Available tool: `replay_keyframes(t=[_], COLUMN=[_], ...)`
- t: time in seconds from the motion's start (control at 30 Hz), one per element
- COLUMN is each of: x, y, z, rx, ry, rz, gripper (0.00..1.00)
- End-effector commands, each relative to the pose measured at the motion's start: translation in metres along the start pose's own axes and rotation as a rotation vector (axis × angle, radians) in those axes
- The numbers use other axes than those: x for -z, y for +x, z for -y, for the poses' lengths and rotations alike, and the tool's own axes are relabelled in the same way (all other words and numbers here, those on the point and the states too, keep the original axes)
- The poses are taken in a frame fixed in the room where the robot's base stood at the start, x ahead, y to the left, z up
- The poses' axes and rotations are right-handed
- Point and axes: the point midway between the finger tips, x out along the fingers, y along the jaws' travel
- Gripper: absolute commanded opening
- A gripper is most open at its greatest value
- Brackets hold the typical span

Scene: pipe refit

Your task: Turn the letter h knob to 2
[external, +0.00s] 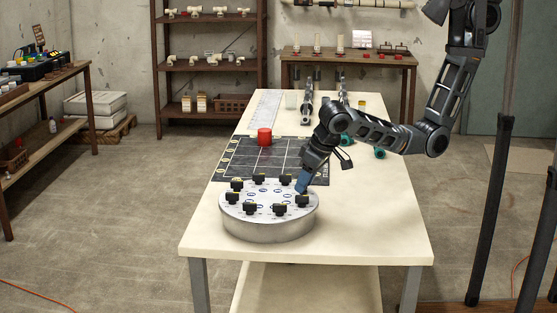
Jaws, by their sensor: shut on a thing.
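A round grey metal dial panel (268,228) stands near the front of the cream table, with several black knobs around its rim. My gripper (302,192) points down at the panel's right side, its blue fingers shut on the black knob (302,202) there. That knob's letter and the number it points to are too small to read. Another black knob (280,210) is to its front left, and one (286,180) sits behind it, both apart from my fingers. The fingers partly hide the top of the held knob.
A dark gridded mat (240,170) with a red cylinder (264,137) lies behind the panel. Metal fittings (308,110) and teal parts (379,153) are farther back, near my arm. The table's front and right (380,220) are clear.

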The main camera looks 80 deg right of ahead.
Motion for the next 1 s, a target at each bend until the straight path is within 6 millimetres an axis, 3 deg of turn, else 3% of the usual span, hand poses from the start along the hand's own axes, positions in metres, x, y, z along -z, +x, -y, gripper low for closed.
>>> replay_keyframes(t=[0.4,0.87,0.9,1.0], x=[-0.0005,-0.0007,-0.0007,-0.0006], y=[0.0002,0.0003,0.0003,0.0002], z=[0.0007,0.0008,0.0008,0.0009], rx=[-0.058,-0.061,-0.061,-0.060], ry=[0.134,0.143,0.143,0.143], rz=[0.002,0.002,0.002,0.002], gripper=[0.09,0.09,0.42,0.52])
